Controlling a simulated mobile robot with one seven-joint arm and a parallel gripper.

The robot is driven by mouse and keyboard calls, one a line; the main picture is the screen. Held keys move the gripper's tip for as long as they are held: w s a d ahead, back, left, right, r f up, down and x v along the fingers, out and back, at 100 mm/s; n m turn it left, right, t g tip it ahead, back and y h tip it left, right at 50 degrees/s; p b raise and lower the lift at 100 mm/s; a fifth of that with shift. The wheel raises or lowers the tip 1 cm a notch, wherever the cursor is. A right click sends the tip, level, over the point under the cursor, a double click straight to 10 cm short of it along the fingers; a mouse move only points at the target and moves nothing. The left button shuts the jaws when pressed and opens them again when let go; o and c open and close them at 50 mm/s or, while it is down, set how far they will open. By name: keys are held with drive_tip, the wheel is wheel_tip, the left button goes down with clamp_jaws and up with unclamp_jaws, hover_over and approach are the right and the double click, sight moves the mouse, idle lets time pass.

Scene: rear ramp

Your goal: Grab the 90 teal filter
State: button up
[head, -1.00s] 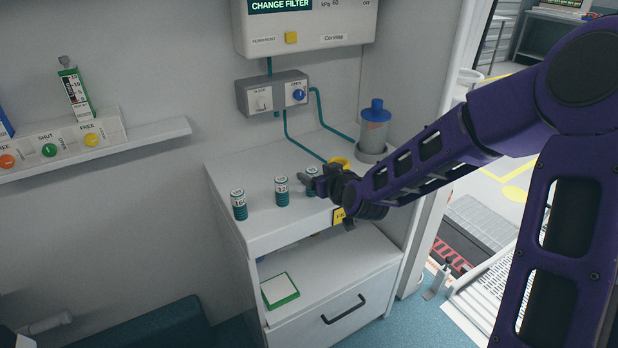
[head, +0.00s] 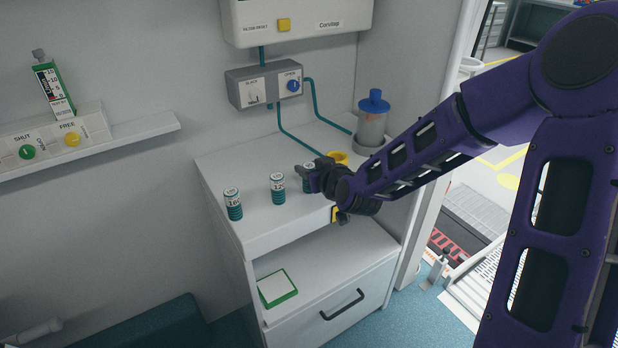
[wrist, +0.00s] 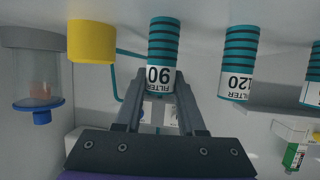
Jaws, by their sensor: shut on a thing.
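The 90 teal filter (wrist: 161,42) is a small ribbed teal cylinder with a white "90" label, seen upside down in the wrist view. My gripper (wrist: 160,84) is shut on it, one dark finger on each side of the label. In the head view the filter (head: 308,171) stands on the white cabinet top, partly hidden by my gripper (head: 312,179). The 120 filter (head: 278,188) stands to its left, also in the wrist view (wrist: 238,62). The 160 filter (head: 233,204) stands farther left.
A yellow cup (head: 338,157) stands close behind my gripper. A blue-capped clear canister (head: 372,122) is at the back right of the cabinet top (head: 250,225). Teal hoses (head: 290,135) run from a grey wall box (head: 262,87). A wall shelf (head: 120,142) is at left.

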clamp_jaws()
